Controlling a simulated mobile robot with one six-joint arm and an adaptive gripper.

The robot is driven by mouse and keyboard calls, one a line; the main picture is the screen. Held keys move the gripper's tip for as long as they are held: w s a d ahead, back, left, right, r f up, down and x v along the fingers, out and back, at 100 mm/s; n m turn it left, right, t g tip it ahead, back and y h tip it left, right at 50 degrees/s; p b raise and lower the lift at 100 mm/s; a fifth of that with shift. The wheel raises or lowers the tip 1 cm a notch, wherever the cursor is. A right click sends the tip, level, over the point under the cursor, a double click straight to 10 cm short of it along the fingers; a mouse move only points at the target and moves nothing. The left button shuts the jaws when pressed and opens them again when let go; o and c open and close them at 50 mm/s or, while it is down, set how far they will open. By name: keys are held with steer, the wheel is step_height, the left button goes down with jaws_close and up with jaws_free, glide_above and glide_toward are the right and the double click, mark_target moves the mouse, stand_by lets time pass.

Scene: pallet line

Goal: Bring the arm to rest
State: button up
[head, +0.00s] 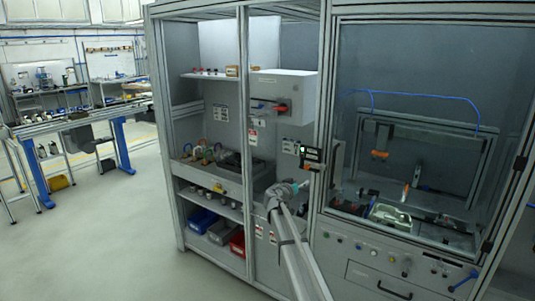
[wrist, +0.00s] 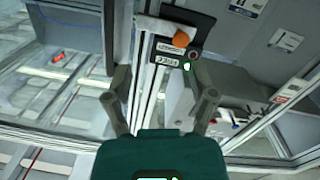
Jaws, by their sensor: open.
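My arm reaches up from the bottom of the head view toward the machine enclosure. My gripper (head: 298,187) is at its far end, small, in front of the frame post between the two bays. In the wrist view my gripper (wrist: 160,88) shows two dark grey fingers spread apart above its teal body. The space between the fingers is empty, and I see nothing held. A small control box (wrist: 172,50) with an orange button, two displays and a green light lies beyond the fingertips. Whether the fingers touch anything behind them cannot be told.
The enclosure's left bay holds shelves, a grey switch box (head: 283,95) with a red knob, and blue and red bins (head: 203,220) at the bottom. A glazed bay (head: 430,110) stands at right. Open floor (head: 100,240) lies to the left, with workbenches behind.

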steer(key=s+d+f+g+y, duration=0.1)
steer(key=s+d+f+g, duration=0.2)
steer(key=s, duration=0.5)
steer(key=s+d+f+g+y, duration=0.1)
steer(key=s+f+g, duration=0.3)
steer(key=s, duration=0.5)
steer(key=s+d+f+g+y, duration=0.1)
steer(key=s+d+f, duration=0.2)
steer(key=s+f, duration=0.35)
steer(key=s+a+f+n+g+y, duration=0.1)
steer(key=s+a+y, duration=0.1)
steer(key=s, duration=0.6)
steer(key=s+a+f+n+g+y, duration=0.1)
steer(key=s+a+n+g+y, duration=0.1)
steer(key=s, duration=0.5)
steer(key=s+a+f+n+g+y, duration=0.1)
steer(key=s+a+g+y, duration=0.1)
steer(key=s, duration=0.6)
steer(key=shift+s+a+f+n+y, duration=0.35)
steer(key=shift+a+y, duration=0.25)
steer(key=shift+y, duration=0.3)
